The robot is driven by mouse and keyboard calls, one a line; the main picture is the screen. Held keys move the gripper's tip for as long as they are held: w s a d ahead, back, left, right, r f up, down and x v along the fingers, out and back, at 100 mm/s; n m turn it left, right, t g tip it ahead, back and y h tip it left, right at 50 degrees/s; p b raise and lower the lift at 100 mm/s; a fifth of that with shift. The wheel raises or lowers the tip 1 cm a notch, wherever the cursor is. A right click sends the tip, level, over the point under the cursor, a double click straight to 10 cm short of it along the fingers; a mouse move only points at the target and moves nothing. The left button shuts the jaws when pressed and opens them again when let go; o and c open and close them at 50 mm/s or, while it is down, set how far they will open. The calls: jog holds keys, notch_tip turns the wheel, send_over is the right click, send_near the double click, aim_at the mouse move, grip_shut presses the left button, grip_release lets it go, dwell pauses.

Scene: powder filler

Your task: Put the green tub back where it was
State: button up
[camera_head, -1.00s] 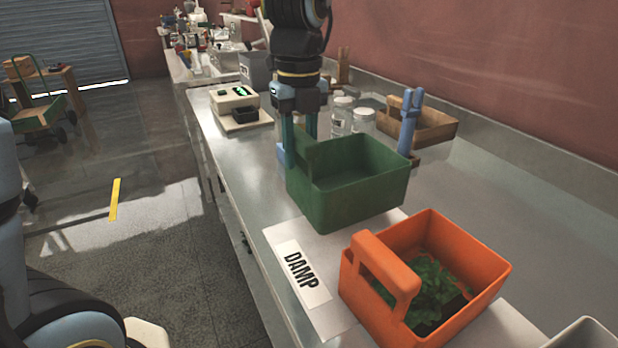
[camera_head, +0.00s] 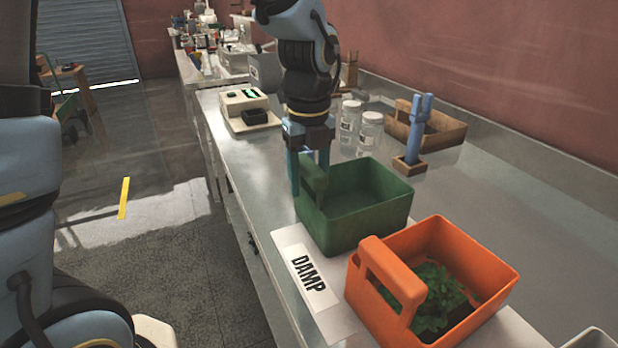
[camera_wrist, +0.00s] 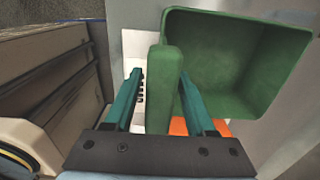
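The green tub (camera_head: 375,225) stands on the counter behind the orange tub (camera_head: 480,262), close to it. Its empty inside shows in the wrist view (camera_wrist: 235,65). My gripper (camera_head: 309,188) is above its left side, pointing down, with one finger on each side of the tub's upright handle (camera_wrist: 163,85). In the wrist view my gripper (camera_wrist: 162,75) is open: a gap shows between the left finger and the handle, and the right finger is close to it. A DAMP label (camera_head: 308,275) lies on a pale sheet (camera_head: 290,238) in front. The tub hides its own base contact.
The orange tub holds a leafy plant (camera_head: 432,300). Behind the green tub are two clear jars (camera_head: 369,133), a blue forked stand (camera_head: 417,125) and a wooden box (camera_head: 445,132). A scale-like device (camera_head: 245,103) stands farther back. The counter's left edge is close.

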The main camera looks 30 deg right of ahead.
jog(key=shift+o, duration=0.4)
jog(key=shift+r, duration=0.15)
jog(key=shift+r, duration=0.2)
notch_tip(320, 180, up, 12)
jog(key=shift+f+b, duration=0.2)
jog(key=shift+b, duration=0.5)
jog(key=w+a+f+n, duration=0.4)
jog(key=w+a+n, duration=0.1)
jog(key=a+n, duration=0.35)
jog(key=w+a+f+n, duration=0.45)
jog(key=a+n, duration=0.25)
jog(key=n, duration=0.2)
jog(key=a+f+n, duration=0.3)
jog(key=a+n, duration=0.5)
jog(key=n, duration=0.1)
jog(key=s+a+f+n+t, duration=0.1)
jog(key=a+f+n, duration=0.2)
jog(key=a+n, duration=0.5)
jog(key=shift+f+n+t, duration=0.3)
jog(key=shift+f+n, duration=0.1)
jog(key=shift+n, duration=0.15)
